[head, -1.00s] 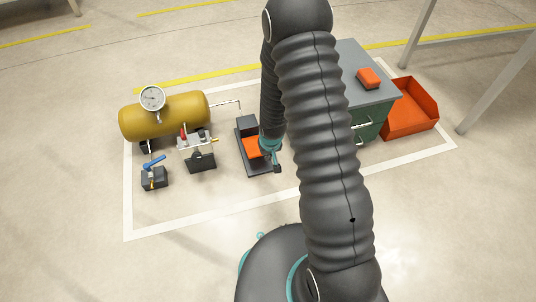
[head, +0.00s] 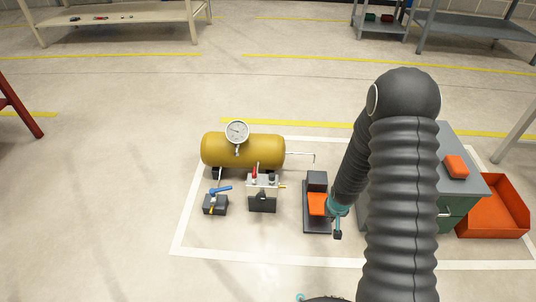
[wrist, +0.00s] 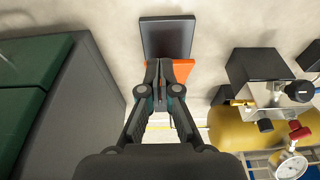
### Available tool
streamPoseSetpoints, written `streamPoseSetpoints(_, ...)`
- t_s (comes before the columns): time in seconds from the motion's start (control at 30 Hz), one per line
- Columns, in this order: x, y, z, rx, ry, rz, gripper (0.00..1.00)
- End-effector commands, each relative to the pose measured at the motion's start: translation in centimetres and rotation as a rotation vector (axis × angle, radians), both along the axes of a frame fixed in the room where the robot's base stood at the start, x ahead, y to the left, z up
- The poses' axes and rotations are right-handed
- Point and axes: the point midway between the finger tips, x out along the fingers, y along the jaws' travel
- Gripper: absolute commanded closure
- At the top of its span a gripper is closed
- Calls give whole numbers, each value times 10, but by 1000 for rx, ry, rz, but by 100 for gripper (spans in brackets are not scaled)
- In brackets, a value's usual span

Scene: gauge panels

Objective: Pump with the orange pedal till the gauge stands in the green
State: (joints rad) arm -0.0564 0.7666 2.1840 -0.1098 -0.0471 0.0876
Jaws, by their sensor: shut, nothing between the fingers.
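The orange pedal (head: 317,204) sits on a dark base plate on the floor; it also shows in the wrist view (wrist: 184,70), partly hidden behind my fingers. My gripper (head: 337,234) is shut and empty, pointing down at the pedal's right side in the head view. In the wrist view my fingertips (wrist: 159,64) overlap the orange surface; I cannot tell whether they touch it. The round white gauge (head: 237,132) stands on top of a yellow tank (head: 260,150). Its dark needle shows, but the reading and any green band are too small to make out.
A valve block with a red lever (head: 262,190) and a small block with a blue lever (head: 215,203) stand left of the pedal. A green cabinet (head: 456,208) with a grey top and an orange bin (head: 490,222) stand to the right. Floor in front is clear.

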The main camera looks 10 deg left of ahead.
Motion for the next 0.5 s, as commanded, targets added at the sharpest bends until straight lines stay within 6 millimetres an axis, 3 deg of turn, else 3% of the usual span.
streamPoseSetpoints(0.23, 3, 9, 20, 0, -2, 18, 100)
streamPoseSetpoints(0.4, 49, 29, 58, 0, -13, 23, 100)
streamPoseSetpoints(0.5, 70, 37, 71, -4, 17, 16, 100)
